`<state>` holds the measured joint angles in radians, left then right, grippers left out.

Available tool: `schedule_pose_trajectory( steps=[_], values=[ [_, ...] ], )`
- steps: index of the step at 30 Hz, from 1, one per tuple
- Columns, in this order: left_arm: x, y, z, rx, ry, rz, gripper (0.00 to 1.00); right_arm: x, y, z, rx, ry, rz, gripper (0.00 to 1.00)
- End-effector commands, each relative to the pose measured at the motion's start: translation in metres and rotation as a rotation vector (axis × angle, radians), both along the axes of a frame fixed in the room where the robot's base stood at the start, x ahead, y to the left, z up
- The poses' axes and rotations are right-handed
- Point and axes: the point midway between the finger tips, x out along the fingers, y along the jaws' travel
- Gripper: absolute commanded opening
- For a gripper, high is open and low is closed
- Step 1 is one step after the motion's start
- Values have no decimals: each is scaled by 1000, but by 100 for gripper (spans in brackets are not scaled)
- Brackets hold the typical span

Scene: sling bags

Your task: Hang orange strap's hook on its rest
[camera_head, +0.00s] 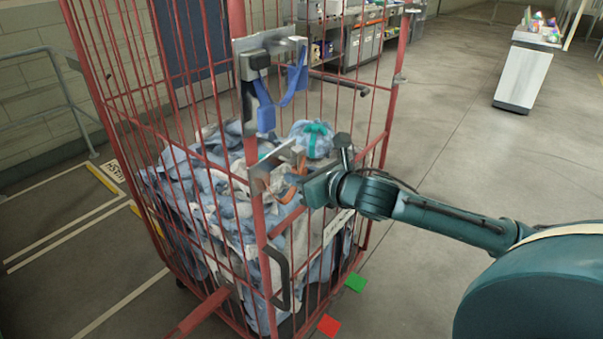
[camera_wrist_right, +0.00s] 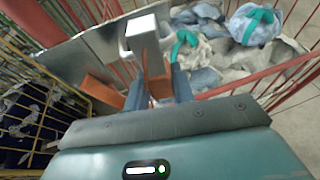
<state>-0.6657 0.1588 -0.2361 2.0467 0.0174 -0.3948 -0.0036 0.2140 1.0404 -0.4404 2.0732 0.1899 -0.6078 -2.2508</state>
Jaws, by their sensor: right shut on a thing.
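The orange strap (camera_head: 289,194) shows at the lower grey bracket (camera_head: 262,180) on the cage's red front post. In the right wrist view the orange strap (camera_wrist_right: 101,92) runs beside a flat grey plate (camera_wrist_right: 85,58) and a pale metal block (camera_wrist_right: 148,32). My right gripper (camera_head: 308,186) reaches in from the right, close beside that bracket. In its wrist view the right gripper (camera_wrist_right: 158,88) is shut on the orange strap's end, between its fingers. Whether the hook touches its rest is hidden by the gripper and the bracket. My left gripper is out of view.
The red wire cage (camera_head: 257,215) holds blue-grey bags (camera_head: 205,190). Above, a blue strap (camera_head: 292,85) hangs at an upper bracket (camera_head: 268,48). A black handle (camera_head: 284,280) sits below.

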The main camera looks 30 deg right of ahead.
Motion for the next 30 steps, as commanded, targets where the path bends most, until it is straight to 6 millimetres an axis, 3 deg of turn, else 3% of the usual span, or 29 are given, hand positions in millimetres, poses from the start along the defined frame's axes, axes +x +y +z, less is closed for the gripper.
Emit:
schedule_pose_trajectory(
  steps=[14,15,23,28,30],
  values=[
    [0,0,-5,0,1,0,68,0,0,-10,0,0,1,0],
    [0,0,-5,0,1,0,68,0,0,-10,0,0,1,27],
    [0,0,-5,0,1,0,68,0,0,-10,-1,0,1,48],
    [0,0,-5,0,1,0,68,0,0,-10,0,0,1,50],
    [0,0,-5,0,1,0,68,0,0,-10,0,1,1,55]
  ],
)
